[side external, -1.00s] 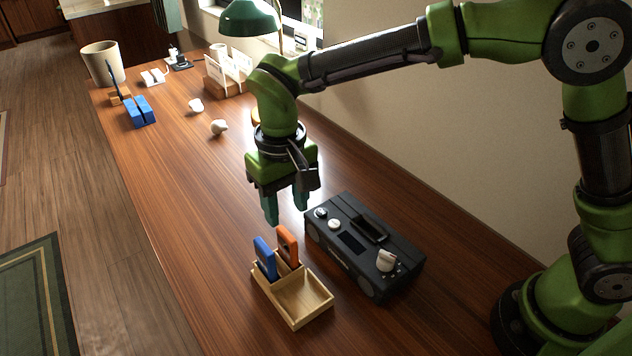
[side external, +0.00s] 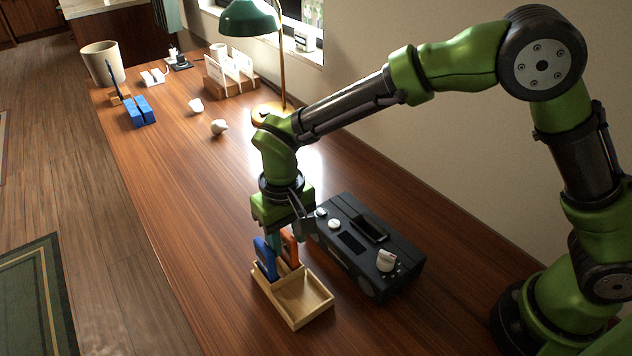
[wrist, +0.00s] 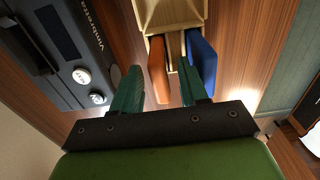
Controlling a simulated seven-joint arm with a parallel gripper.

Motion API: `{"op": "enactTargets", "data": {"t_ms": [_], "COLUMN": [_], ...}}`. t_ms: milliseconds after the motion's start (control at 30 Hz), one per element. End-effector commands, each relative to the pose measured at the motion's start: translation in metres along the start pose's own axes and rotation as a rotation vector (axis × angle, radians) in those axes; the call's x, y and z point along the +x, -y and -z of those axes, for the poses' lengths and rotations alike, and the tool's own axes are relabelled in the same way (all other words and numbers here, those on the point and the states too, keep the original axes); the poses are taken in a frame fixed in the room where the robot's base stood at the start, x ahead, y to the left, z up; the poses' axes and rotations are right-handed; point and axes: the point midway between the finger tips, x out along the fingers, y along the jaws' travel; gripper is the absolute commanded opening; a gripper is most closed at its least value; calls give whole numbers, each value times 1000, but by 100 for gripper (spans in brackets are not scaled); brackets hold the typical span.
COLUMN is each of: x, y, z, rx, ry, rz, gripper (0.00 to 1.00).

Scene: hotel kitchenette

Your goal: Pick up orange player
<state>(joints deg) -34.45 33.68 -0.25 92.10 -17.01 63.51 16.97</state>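The orange player (side external: 290,250) stands upright in a slot at the back of a light wooden holder (side external: 318,304), beside the blue player (side external: 264,260). My gripper (side external: 286,240) is low over the holder, pointing down at the orange player and partly hiding it. In the wrist view my gripper (wrist: 159,66) is open. Its teal fingers lie on either side of the orange player (wrist: 158,72), with one finger between it and the blue player (wrist: 202,62). I see no clear contact between the fingers and the orange player.
A black radio-like box (side external: 368,245) with white knobs stands close right of the holder. Farther back are a green lamp (side external: 250,18), white objects (side external: 219,127), a blue block (side external: 140,112) and a beige bin (side external: 102,64). The table left of the holder is clear.

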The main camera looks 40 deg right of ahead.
Motion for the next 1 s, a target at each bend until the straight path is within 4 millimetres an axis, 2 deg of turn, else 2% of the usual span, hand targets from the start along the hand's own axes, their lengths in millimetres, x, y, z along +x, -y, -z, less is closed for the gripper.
{"op": "enactTargets", "data": {"t_ms": [33, 267, 533, 633, 767, 1000], "x": [0, 0, -1, -7, -28, -76], "y": [0, 0, 0, 0, 0, 0], "z": [0, 0, 0, 1, 1, 1], "rx": [0, 0, 0, -1, -1, 0], "ry": [0, 0, -1, -4, -5, -5], "rz": [0, 0, 1, 2, 3, 3], "gripper": [35, 0, 0, 0, 0, 0]}}
